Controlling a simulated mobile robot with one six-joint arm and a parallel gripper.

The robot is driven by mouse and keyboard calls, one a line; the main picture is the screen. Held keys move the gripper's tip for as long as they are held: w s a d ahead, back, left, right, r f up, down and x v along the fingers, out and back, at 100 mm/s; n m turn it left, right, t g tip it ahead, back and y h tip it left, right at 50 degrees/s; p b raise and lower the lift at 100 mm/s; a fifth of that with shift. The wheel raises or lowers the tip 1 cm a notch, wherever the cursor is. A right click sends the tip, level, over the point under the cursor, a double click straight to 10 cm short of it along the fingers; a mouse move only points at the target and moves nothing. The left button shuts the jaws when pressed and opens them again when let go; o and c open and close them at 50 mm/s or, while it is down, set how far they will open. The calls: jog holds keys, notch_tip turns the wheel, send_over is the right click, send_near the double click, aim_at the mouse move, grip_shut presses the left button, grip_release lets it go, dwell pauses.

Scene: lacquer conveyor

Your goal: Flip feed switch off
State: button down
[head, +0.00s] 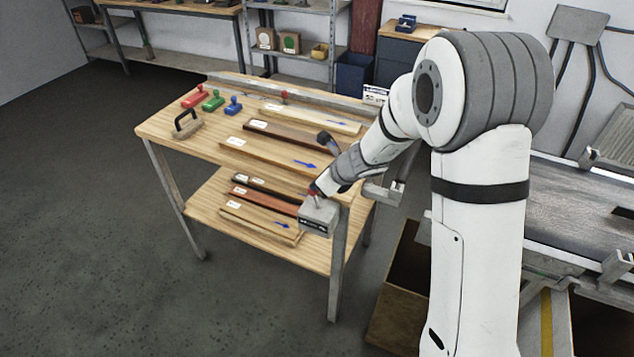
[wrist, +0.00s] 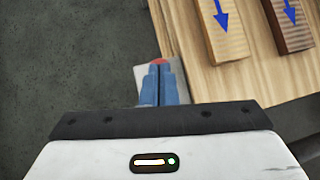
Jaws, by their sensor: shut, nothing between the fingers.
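The feed switch is a grey box (head: 318,217) at the near right corner of the wooden workbench, with a dark label on its front. A small red-tipped lever (head: 313,188) stands on its top. My gripper (head: 318,187) is right at this lever, fingers shut. In the wrist view the blue fingers (wrist: 160,88) are together, with the red tip (wrist: 158,62) just past their ends and a pale part of the box (wrist: 143,82) beside them. The fingers hide most of the lever, so I cannot tell its exact position or whether they touch it.
The workbench (head: 208,148) carries wooden strips, a black-handled block (head: 187,124) and red, green and blue handled pieces. More strips lie on its lower shelf (head: 205,200). A conveyor (head: 560,210) stands at right, an open brown bin (head: 395,315) below. Floor at left is clear.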

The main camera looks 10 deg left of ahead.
jog(key=shift+r+p, duration=0.65)
jog(key=shift+r, duration=0.15)
jog(key=s+d+r+p, duration=0.1)
jog(key=s+d+r, duration=0.1)
jog(key=r, duration=0.4)
jog(key=s+d+r+p, duration=0.2)
jog(key=r, duration=0.4)
jog(key=shift+d+r, duration=0.2)
jog(key=shift+d, duration=0.15)
